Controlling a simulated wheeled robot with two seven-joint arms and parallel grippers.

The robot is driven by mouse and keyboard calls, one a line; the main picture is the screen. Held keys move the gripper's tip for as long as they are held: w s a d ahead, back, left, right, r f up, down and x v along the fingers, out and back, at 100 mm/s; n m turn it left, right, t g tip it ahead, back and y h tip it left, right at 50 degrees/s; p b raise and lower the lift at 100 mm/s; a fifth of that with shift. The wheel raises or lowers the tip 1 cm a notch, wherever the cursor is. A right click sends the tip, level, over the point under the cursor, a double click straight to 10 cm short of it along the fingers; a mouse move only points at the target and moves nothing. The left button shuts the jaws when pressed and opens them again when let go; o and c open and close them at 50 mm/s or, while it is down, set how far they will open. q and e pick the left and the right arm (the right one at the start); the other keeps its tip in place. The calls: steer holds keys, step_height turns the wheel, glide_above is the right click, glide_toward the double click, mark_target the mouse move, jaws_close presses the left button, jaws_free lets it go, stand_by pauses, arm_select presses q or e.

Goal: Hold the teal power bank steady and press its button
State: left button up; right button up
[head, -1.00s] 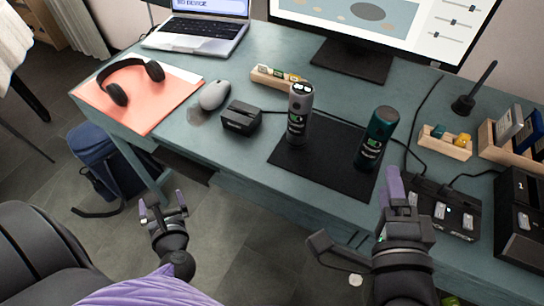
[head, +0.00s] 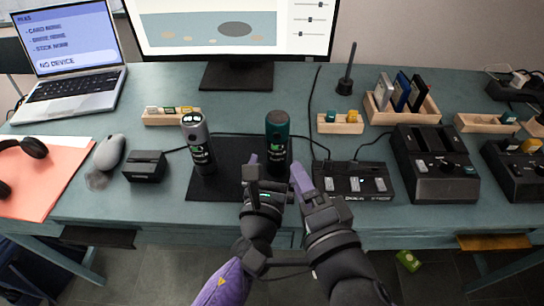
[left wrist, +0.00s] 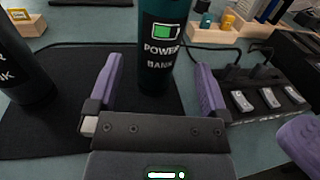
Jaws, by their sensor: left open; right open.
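The teal power bank (head: 277,136) stands upright on the black mat (head: 222,178). In the left wrist view it (left wrist: 163,38) stands just beyond and between the fingertips, with its lit battery mark and "POWER BANK" label facing me. My left gripper (head: 268,165) is open in front of it, one finger toward each side; I cannot tell whether they touch it. My right gripper (head: 318,188) is open just right of the left one, its purple finger close to the left hand; it is partly hidden. The button cannot be made out.
A grey power bank (head: 197,145) stands on the mat to the left, also in the left wrist view (left wrist: 22,70). A black box (head: 145,166) and mouse (head: 109,152) lie farther left. A black charger block (head: 352,181) sits close right of my grippers. Wooden trays (head: 340,124) stand behind.

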mark_target(279, 144)
arm_select(q)
steer(key=w, duration=0.4)
steer(key=w+d, duration=0.1)
steer(key=w, duration=0.1)
steer(key=shift+w, duration=0.3)
jaws_close()
arm_select(e)
jaws_close()
arm_select(q)
steer(key=shift+f, duration=0.1)
stand_by(1.4)
